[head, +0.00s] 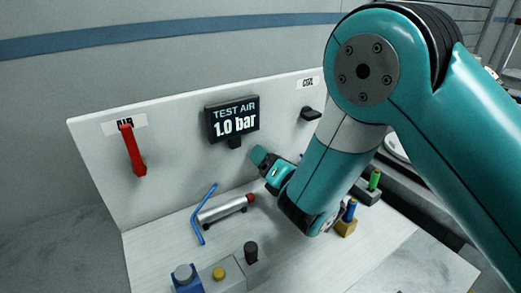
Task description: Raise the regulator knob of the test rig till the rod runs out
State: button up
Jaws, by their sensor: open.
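On the upright panel of the test rig (85,150), a dark display (232,119) reads "TEST AIR 1.0 bar". A small black knob (235,142) sits directly under it; I take it as the regulator knob. A silver cylinder (222,209) with a red end lies on the white board below, a blue tube (203,215) beside it. I cannot make out a rod clear of the cylinder. My teal arm reaches in from the right, its wrist just right of and below the black knob, apart from it in the picture.
A red lever (133,150) hangs under the AIR label at left. A black handle (311,114) sits at right. Blue and green-topped pieces stand right.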

jog(key=shift+w+a, duration=0.1)
jog(key=shift+w, duration=0.05)
jog(key=c, duration=0.9)
jog(key=m, duration=0.3)
jog(key=shift+f, duration=0.1)
jog(key=shift+c, duration=0.2)
jog(key=o, duration=0.9)
jog(key=shift+o, duration=0.2)
